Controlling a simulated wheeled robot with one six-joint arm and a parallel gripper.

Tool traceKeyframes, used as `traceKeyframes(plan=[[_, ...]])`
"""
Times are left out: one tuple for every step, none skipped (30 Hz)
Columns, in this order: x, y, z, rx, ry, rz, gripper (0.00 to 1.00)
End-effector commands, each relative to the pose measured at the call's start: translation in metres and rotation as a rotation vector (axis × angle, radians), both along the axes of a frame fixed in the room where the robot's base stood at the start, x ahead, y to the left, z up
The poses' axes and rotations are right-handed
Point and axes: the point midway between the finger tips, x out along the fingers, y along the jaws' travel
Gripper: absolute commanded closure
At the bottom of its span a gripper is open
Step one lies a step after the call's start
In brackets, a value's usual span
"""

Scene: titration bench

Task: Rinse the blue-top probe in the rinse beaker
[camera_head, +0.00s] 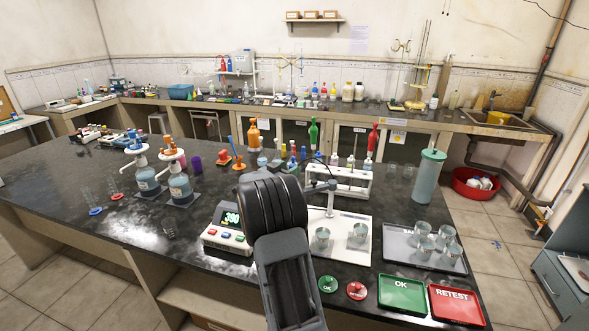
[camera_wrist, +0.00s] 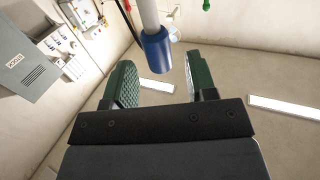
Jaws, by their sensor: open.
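In the wrist view, a blue cap on a pale shaft, which looks like the blue-top probe (camera_wrist: 156,52), stands between and slightly beyond the finger pads of my gripper (camera_wrist: 160,70). The green-padded fingers are open, with a visible gap on each side of the cap. In the head view my black arm hides the fingers and the probe. Two clear beakers stand on the white stand base (camera_head: 345,255): one at left (camera_head: 322,238) and one at right (camera_head: 359,233). I cannot tell which is the rinse beaker. A grey holder arm (camera_head: 330,197) rises behind them.
A meter with a green display (camera_head: 229,232) stands left of my arm. A white rack (camera_head: 345,180) is behind the stand. A grey tray (camera_head: 398,256) with several beakers, a green OK tray (camera_head: 402,294) and a red RETEST tray (camera_head: 455,304) lie to the right.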

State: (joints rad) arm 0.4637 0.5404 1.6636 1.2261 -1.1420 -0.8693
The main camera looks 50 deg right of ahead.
Motion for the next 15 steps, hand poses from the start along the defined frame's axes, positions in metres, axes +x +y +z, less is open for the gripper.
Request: traceKeyframes(plan=[[0.000, 0.013, -0.002, 0.000, -0.001, 0.004, 0.48], [-0.001, 0.019, -0.002, 0.000, -0.001, 0.004, 0.48], [-0.001, 0.027, -0.002, 0.000, -0.001, 0.004, 0.48], [-0.002, 0.033, -0.002, 0.000, -0.001, 0.004, 0.48], [-0.002, 0.039, -0.002, 0.000, -0.001, 0.004, 0.48], [-0.003, 0.046, -0.002, 0.000, 0.000, 0.003, 0.48], [-0.003, 0.052, -0.002, 0.000, -0.001, 0.004, 0.48], [-0.004, 0.057, -0.001, -0.001, -0.001, 0.004, 0.48], [-0.005, 0.063, -0.002, -0.001, 0.000, 0.002, 0.48], [-0.005, 0.067, -0.002, 0.000, 0.000, 0.002, 0.48], [-0.005, 0.071, -0.001, 0.000, 0.000, 0.003, 0.48], [-0.006, 0.076, -0.001, -0.001, 0.000, 0.002, 0.48], [-0.006, 0.079, -0.001, -0.001, 0.000, 0.002, 0.48], [-0.006, 0.082, -0.001, -0.001, 0.000, 0.001, 0.48], [-0.007, 0.085, -0.001, 0.000, 0.001, 0.001, 0.48]])
